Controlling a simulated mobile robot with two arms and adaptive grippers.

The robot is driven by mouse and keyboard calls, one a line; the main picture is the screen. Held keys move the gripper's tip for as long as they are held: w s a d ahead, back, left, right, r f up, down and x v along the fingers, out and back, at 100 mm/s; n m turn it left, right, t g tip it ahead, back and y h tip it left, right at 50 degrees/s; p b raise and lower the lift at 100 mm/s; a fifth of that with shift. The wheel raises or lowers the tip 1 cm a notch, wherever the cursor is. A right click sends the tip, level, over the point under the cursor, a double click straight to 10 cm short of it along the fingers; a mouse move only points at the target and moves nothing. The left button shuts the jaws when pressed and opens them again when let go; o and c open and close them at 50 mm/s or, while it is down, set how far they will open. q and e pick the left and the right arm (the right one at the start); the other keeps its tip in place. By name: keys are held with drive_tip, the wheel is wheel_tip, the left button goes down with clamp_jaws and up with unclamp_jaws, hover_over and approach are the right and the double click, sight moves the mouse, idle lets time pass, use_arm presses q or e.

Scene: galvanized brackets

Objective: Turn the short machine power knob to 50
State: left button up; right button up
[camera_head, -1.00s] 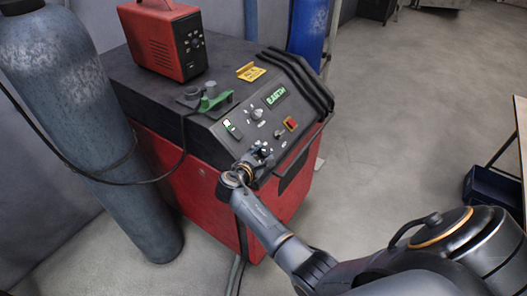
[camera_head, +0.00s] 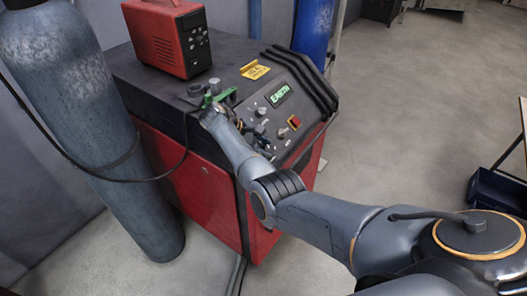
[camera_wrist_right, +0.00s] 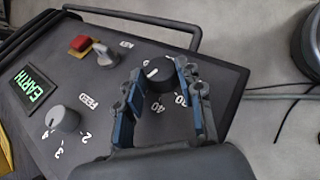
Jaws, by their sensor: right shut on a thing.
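The short black power knob (camera_wrist_right: 155,74) sits on the machine's sloping panel in the right wrist view, with a white pointer mark on its left side. A printed 40 is below it, and another number is partly hidden beside a finger. My right gripper (camera_wrist_right: 160,72) has its two blue-padded fingers on either side of this knob, shut on it. In the head view my right arm reaches over the front of the machine (camera_head: 190,185), and its forearm hides the knob. My left gripper is in neither current view.
On the panel are a grey FEED knob (camera_wrist_right: 62,118), a grey switch (camera_wrist_right: 105,54), a red button (camera_wrist_right: 81,43) and a green EARTH display (camera_wrist_right: 34,87). A bar handle (camera_wrist_right: 135,20) edges the panel. A gas cylinder (camera_head: 75,100) stands at left; floor at right is open.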

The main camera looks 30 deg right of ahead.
drive_tip(key=shift+d+f+m+g+b, duration=0.1)
drive_tip(key=shift+m+g+b, duration=0.2)
drive_tip(key=shift+g+b, duration=0.1)
drive_tip(key=shift+y, duration=0.3)
drive_tip(key=o, duration=1.2)
drive_tip(key=shift+d, duration=0.1)
drive_tip(key=v, duration=1.2)
drive_tip(key=shift+w, duration=0.1)
